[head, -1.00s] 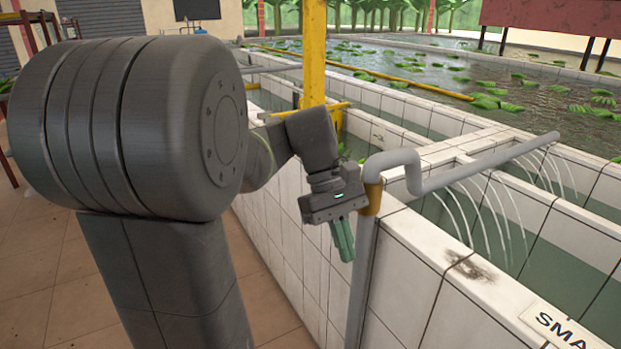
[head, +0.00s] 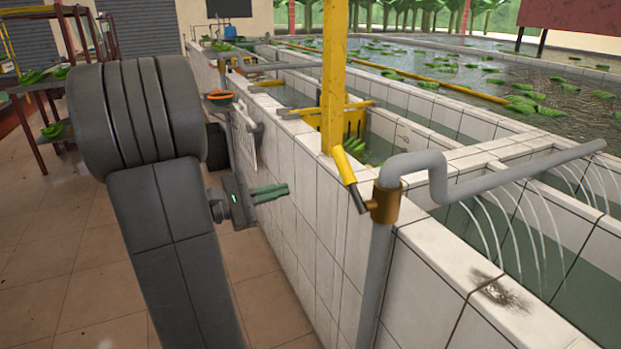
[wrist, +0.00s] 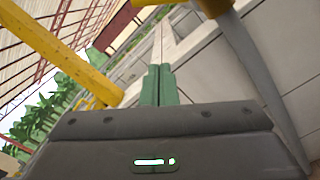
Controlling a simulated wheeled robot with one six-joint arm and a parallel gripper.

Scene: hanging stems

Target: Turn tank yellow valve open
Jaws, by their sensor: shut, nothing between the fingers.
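The yellow valve handle (head: 344,168) sticks up and to the left from a brass-coloured valve body (head: 385,203) on a grey pipe (head: 374,280) at the tank's corner. The handle is tilted, with a dark lower part joining the body. My gripper (head: 286,189) is left of the handle and apart from it, with its green fingers together and empty. In the wrist view the green fingers (wrist: 159,72) are closed side by side. A yellow piece (wrist: 160,2) and the brass body (wrist: 214,6) show at the top edge, beyond the fingertips.
The white tiled tank wall (head: 308,215) runs along my gripper's right side. A yellow post (head: 334,75) rises behind the valve. Water streams from the grey outlet pipe (head: 520,172) into the tank. Tiled floor (head: 60,250) is open at left.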

